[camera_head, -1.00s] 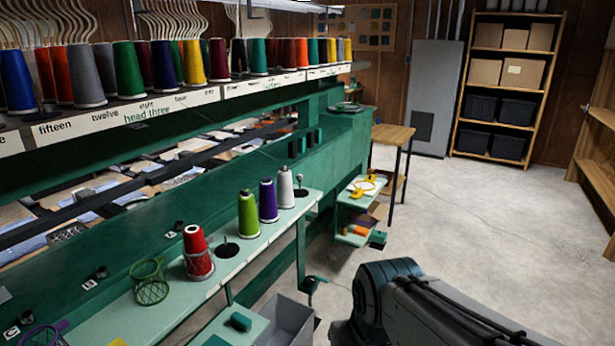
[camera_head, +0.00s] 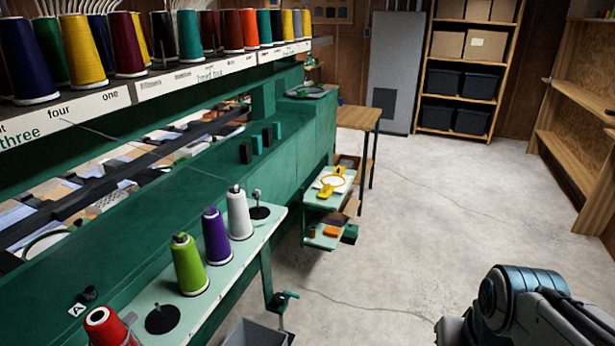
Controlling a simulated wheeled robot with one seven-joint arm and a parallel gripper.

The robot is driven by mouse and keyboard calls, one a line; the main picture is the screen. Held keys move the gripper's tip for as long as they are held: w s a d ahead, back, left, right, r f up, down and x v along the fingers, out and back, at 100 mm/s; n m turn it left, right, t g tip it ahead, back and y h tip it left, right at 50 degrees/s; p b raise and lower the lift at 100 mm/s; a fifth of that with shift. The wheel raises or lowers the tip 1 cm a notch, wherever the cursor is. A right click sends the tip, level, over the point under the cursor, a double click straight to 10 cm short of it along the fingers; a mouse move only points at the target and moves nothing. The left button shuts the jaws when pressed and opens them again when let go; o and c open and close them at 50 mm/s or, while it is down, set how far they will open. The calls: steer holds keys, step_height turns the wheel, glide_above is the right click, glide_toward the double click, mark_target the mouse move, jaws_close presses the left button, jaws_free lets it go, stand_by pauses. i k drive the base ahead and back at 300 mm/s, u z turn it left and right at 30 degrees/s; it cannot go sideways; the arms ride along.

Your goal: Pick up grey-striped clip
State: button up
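I cannot make out a grey-striped clip in the head view. Several small dark and teal blocks (camera_head: 257,144) stand on the green ledge, too small to identify. A small pale green shelf (camera_head: 315,201) holds a yellow hoop (camera_head: 333,182) on a white piece. Small orange and dark items (camera_head: 331,231) lie on the lower tier. My gripper is out of view; only part of my arm shows at the bottom right.
Green (camera_head: 189,266), purple (camera_head: 217,238) and white (camera_head: 240,214) thread cones stand on the pale green bench (camera_head: 232,268), with a red cone (camera_head: 106,327) nearer. A grey bin (camera_head: 256,334) sits below. Concrete floor (camera_head: 420,220) is open to the right, towards a wooden shelving unit (camera_head: 465,52).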

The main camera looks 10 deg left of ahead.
mark_target(256, 194)
steer(key=u, duration=0.05)
steer(key=i, duration=0.6)
steer(key=u, duration=0.95)
steer(key=i, duration=0.5)
steer(key=u, duration=0.55)
